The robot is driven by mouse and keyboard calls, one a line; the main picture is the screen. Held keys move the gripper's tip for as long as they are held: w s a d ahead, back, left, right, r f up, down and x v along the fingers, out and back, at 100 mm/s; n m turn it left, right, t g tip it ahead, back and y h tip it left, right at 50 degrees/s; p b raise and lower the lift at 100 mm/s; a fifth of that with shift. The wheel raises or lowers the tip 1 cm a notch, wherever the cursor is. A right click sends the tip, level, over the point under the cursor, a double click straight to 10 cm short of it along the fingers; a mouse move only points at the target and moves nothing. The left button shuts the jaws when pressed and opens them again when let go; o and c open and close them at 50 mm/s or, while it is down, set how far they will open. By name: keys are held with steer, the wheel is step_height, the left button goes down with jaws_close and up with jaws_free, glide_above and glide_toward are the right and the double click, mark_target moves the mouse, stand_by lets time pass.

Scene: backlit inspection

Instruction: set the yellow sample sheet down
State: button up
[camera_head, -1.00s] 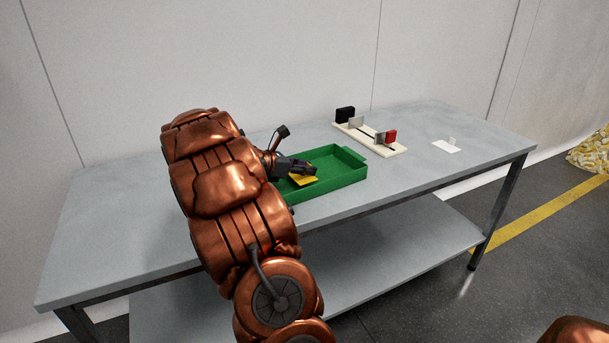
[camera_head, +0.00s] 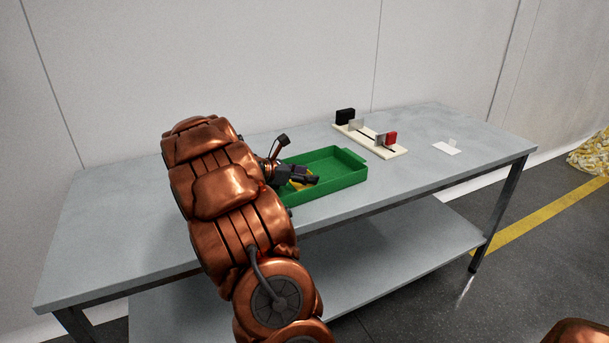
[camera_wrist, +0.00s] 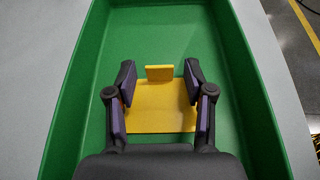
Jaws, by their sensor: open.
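The yellow sample sheet (camera_wrist: 160,118) lies in the green tray, flat as far as I can see, with a small upright yellow tab (camera_wrist: 159,73) at its far edge. In the head view only a bit of the sheet (camera_head: 298,186) shows beside my gripper. My gripper (camera_wrist: 160,82) is open, low over the tray, with one finger on each side of the sheet and tab. Clear gaps show between the fingers and the tab. The near part of the sheet is hidden by my gripper's body.
The green tray (camera_head: 343,180) has raised walls close around my gripper; its far part is empty. A cream rail (camera_head: 393,153) with a black block (camera_head: 345,115), a red block (camera_head: 391,138) and pale plates stands behind it. A white card (camera_head: 446,148) lies on the grey table (camera_head: 130,235).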

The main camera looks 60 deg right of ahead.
steer(key=shift+r, duration=0.2)
steer(key=p+v, duration=0.2)
steer(key=v, duration=0.9)
steer(key=shift+f, duration=0.1)
steer(key=shift+w+a, duration=0.3)
steer(key=shift+a, duration=0.15)
